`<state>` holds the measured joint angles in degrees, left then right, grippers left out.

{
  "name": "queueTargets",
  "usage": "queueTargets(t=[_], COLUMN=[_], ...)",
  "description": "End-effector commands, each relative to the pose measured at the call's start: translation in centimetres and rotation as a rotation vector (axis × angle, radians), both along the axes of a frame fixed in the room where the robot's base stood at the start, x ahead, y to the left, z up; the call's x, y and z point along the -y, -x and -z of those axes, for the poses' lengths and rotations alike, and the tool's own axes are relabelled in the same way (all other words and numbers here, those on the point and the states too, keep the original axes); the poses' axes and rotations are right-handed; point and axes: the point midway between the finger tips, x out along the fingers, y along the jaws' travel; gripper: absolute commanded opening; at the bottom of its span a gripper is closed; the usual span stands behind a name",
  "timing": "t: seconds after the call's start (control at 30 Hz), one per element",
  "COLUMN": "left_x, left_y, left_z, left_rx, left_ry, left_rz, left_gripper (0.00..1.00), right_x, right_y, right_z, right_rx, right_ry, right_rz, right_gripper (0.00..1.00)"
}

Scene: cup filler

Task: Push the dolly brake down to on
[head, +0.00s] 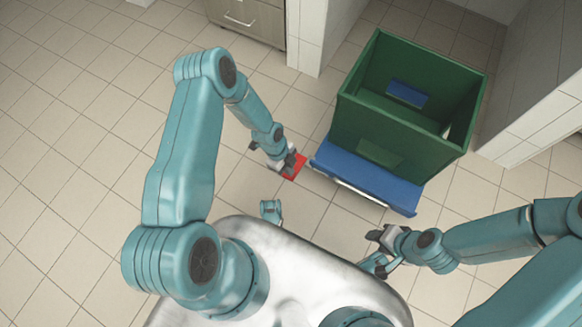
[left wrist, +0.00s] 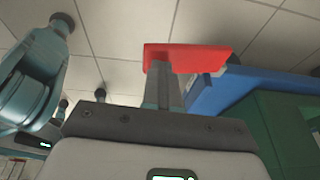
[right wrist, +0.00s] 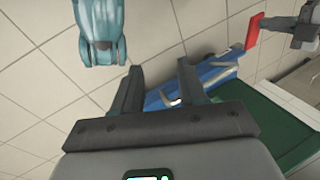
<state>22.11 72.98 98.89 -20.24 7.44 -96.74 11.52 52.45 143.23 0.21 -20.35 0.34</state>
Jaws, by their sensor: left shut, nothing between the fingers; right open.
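The red brake pedal (head: 294,167) sits at the left end of the blue dolly (head: 367,178). My left gripper (head: 286,163) is shut and empty, with its fingertips at the pedal. In the left wrist view the closed fingers (left wrist: 163,85) reach the red pedal (left wrist: 187,57) and overlap it; I cannot tell whether they touch. My right gripper (head: 376,245) is open and empty, in front of the dolly's right end. In the right wrist view its two fingers (right wrist: 160,92) are apart, with the dolly (right wrist: 205,80) and the red pedal (right wrist: 253,31) beyond.
A green bin (head: 400,125) stands on the dolly, with a small blue panel inside. White tiled walls (head: 535,85) stand close on its right. A drawer cabinet (head: 250,18) is at the back. The tiled floor to the left is clear.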

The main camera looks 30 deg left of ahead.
Motion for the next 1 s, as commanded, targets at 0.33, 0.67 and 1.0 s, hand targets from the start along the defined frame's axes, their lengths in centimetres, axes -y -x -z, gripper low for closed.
queueTargets(t=[0.33, 0.67, 1.0], left_x=[-0.1, 0.1, 0.2], left_y=[1.0, 1.6, 1.7], left_z=[1.8, 3.9, 4.8], left_rx=[0.238, 0.241, 0.241], left_ry=[0.003, 0.002, 0.002], left_rz=[-0.005, -0.002, -0.002], left_gripper=[0.0, 0.0, 0.0], right_x=[0.0, 0.2, 0.4], right_y=[0.0, -0.9, -1.5], right_z=[0.0, 1.7, 2.4], right_rx=[0.0, 0.027, 0.049], right_ry=[0.0, 0.005, 0.009], right_rz=[-0.001, 0.007, 0.01], right_gripper=[0.42, 0.42, 0.42])
